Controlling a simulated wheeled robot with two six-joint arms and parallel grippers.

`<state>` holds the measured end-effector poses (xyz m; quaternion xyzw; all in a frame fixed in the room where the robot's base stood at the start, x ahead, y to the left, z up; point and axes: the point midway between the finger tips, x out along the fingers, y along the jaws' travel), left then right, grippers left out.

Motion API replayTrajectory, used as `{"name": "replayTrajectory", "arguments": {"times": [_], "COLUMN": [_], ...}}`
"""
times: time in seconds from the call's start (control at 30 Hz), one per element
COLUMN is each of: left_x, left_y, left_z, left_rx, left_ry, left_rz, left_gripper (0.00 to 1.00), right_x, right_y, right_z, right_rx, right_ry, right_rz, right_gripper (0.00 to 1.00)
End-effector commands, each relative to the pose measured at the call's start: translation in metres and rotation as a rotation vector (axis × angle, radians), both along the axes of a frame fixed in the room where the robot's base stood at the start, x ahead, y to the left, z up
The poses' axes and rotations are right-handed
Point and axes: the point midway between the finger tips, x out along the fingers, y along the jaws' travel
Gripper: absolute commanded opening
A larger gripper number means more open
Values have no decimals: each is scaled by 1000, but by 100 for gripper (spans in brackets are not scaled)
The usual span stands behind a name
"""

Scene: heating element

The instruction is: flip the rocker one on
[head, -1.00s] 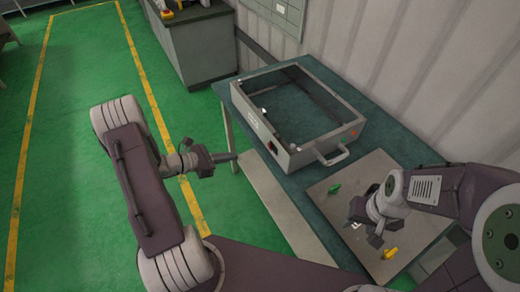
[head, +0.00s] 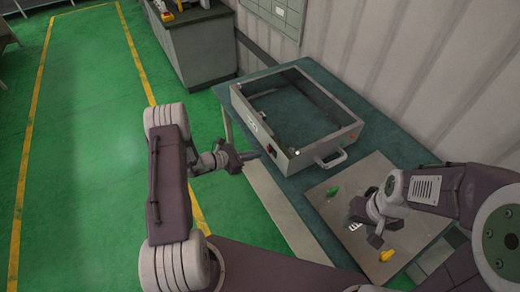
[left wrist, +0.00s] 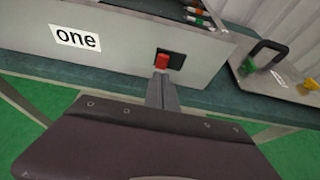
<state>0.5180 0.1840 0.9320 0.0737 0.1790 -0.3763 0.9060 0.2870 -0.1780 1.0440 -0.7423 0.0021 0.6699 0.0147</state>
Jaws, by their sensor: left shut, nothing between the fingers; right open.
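A grey open-topped box (head: 310,157) stands on the teal table. Its front wall carries a label reading "one" (left wrist: 76,38) and a red rocker switch in a black frame (left wrist: 161,61). The rocker also shows in the head view (head: 270,150). My left gripper (head: 259,155) is shut and empty in front of this wall. In the left wrist view its fingertips (left wrist: 162,78) are just below the red rocker; I cannot tell whether they touch it. My right gripper (head: 374,240) is open and empty above a light panel.
The light panel (head: 325,208) right of the box bears a green part (head: 333,190) and a yellow part (head: 386,255). A grey cabinet (head: 205,50) stands behind. Green floor to the left is open.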

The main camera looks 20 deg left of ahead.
Motion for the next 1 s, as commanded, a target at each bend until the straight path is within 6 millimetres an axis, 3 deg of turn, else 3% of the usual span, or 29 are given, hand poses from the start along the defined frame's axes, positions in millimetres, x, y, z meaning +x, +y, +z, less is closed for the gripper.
{"name": "replayTrajectory", "arguments": {"times": [0.23, 0.57, 0.7, 1.0], "left_x": [18, 20, 25, 24], "left_y": [-18, -19, -25, -24], "left_z": [7, 6, 16, 10], "left_rx": [1, 0, 48, 55], "left_ry": [-1, 0, 43, 56], "left_rz": [0, 1, -5, -2], "left_gripper": [0, 0, 0, 0], "right_x": [0, 0, 0, 0], "right_y": [0, 0, 0, 0], "right_z": [12, 11, 23, 20], "right_rx": [0, 0, 0, 0], "right_ry": [0, 0, 0, 0], "right_rz": [0, 0, 0, 0], "right_gripper": [49, 49, 49, 49]}}
